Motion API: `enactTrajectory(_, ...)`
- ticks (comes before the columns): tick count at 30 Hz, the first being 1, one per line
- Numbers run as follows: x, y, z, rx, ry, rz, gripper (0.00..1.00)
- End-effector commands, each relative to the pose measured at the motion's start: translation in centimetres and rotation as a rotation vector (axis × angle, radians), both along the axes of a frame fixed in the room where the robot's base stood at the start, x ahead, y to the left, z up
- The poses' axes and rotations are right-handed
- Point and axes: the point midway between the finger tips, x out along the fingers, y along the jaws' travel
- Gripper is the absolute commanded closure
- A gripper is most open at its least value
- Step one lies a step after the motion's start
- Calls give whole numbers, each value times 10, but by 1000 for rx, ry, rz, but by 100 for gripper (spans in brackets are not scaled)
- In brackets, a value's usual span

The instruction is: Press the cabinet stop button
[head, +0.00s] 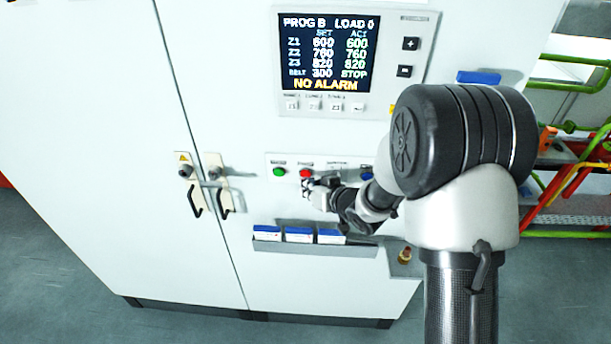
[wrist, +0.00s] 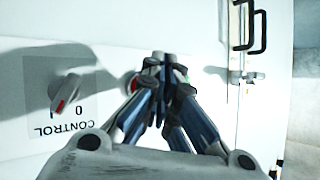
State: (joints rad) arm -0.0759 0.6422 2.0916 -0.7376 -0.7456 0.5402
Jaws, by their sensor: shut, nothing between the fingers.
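The red stop button (head: 306,173) sits on the button strip of the white cabinet (head: 225,90), between the green button (head: 279,171) and a switch mostly hidden by my arm. My gripper (head: 308,186) is shut and empty, its tips just below the red button in the head view. In the wrist view my shut fingertips (wrist: 162,58) point at the panel. A red edge of the button (wrist: 131,83) shows beside the left finger, and a bit of green shows behind the right one. I cannot tell whether the tips touch the panel.
A CONTROL rotary switch (wrist: 67,90) stands out from the panel beside the fingers. A display (head: 328,52) above reads BELT 300 STOP and NO ALARM. Door handles (head: 208,190) protrude at the left. A rack with blue-and-white boxes (head: 300,234) is below. A blue button (head: 367,174) is at right.

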Motion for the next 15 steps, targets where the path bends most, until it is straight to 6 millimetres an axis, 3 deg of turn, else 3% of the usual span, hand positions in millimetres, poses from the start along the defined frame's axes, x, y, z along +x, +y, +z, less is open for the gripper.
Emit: enactTrajectory(15,-13,1,-1,-1,0,3,100)
